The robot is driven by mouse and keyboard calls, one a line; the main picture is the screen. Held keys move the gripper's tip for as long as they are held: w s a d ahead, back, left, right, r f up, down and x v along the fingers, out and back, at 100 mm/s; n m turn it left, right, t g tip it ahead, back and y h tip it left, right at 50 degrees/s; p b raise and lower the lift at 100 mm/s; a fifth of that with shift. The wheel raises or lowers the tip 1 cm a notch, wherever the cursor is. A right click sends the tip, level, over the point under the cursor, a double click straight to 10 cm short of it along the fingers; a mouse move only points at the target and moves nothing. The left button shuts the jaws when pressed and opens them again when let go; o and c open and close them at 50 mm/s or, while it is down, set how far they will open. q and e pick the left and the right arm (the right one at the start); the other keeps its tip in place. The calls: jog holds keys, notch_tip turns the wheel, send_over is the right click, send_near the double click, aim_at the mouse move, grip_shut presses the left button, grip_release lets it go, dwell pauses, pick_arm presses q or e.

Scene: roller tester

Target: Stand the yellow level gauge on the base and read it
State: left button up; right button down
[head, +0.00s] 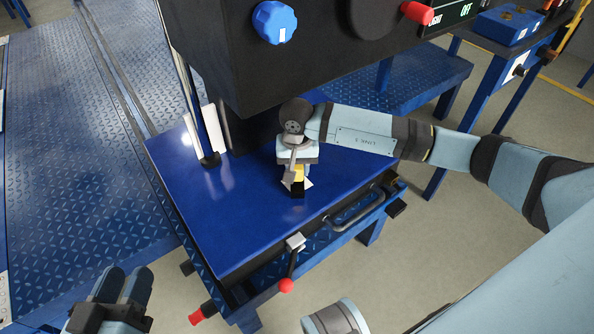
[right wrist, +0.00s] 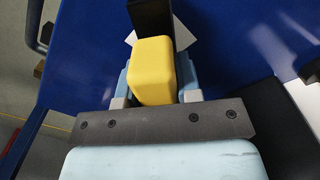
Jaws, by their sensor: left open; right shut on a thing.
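The yellow level gauge (head: 297,173) is at the blue base (head: 240,215), near its front edge, mostly hidden by my right wrist in the head view. In the right wrist view the yellow block of the gauge (right wrist: 155,70) sits between the fingers of my right gripper (right wrist: 153,88), which is shut on it. A black part (right wrist: 150,15) shows just beyond the yellow block. Whether the gauge touches the base is hard to tell. My left gripper (head: 122,290) is open and empty at the lower left, away from the base.
A black machine head (head: 270,65) with a blue knob (head: 274,22) and red button (head: 416,13) overhangs the base's rear. A red-tipped lever (head: 286,284) and a handle (head: 355,208) are at the front. White upright pieces (head: 212,135) stand at the back left. The base's left half is clear.

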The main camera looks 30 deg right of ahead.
jog(key=shift+f, duration=0.1)
jog(key=c, duration=1.2)
grip_release()
jog(key=shift+f, duration=0.1)
jog(key=shift+c, duration=0.2)
jog(key=o, duration=0.4)
jog(key=shift+o, duration=0.2)
